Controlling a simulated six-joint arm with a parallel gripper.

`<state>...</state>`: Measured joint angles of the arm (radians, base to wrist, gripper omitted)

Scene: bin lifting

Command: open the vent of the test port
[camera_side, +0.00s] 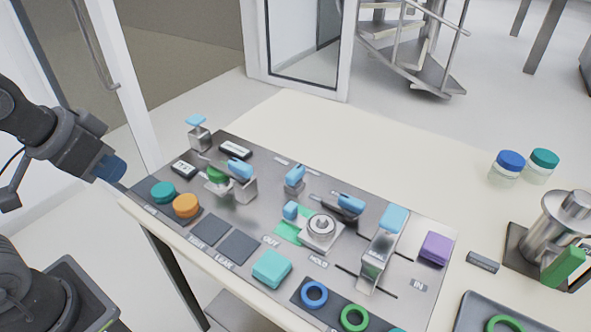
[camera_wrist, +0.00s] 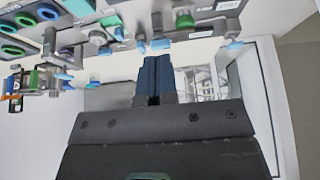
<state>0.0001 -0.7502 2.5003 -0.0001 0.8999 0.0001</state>
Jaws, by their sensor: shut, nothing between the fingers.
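My gripper (camera_side: 112,169) hangs at the left, apart from the metal panel (camera_side: 262,210) and to the left of its front corner. Its blue fingers are shut and empty in the wrist view (camera_wrist: 154,72). A round metal fitting on a square base (camera_side: 321,230) sits mid-panel and may be the test port. A small light-blue handle (camera_side: 291,210) is at its left and another blue handle (camera_side: 350,205) is behind it. A green-knobbed fitting with a blue lever (camera_side: 239,168) stands at the panel's left. I cannot tell which handle is the vent or how it is set.
A tall blue-topped slide (camera_side: 382,248) and a purple block (camera_side: 435,247) are at the panel's right. Teal (camera_side: 163,192) and orange (camera_side: 186,206) round pieces lie nearest my gripper. A teal block (camera_side: 272,268) is at the front. The table behind the panel is clear.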

